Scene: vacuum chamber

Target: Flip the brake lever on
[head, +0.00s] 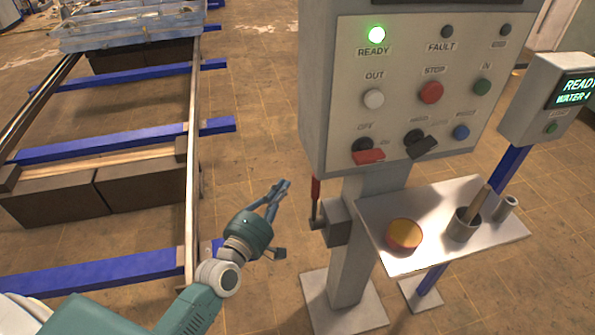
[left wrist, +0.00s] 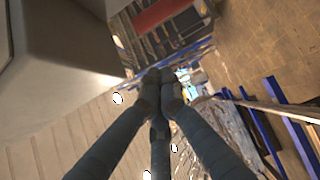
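The brake lever (head: 315,190) has a red grip and stands upright on a grey box (head: 337,223) at the left side of the control pedestal. My left gripper (head: 284,184) is just left of the lever in the head view, with a gap between them. Its fingers come together at the tips, with nothing visible between them. In the left wrist view the fingertips (left wrist: 160,76) meet near the middle. A red bar (left wrist: 160,13) lies beyond them at the top; I cannot tell for sure that it is the lever's grip. My right gripper is not in view.
The control panel (head: 345,60) with a lit green READY lamp (head: 377,34) stands above the lever. A metal shelf (head: 385,215) to the right holds a red-yellow round item (head: 404,234) and a cup (head: 464,224). Rails (head: 191,160) run at the left.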

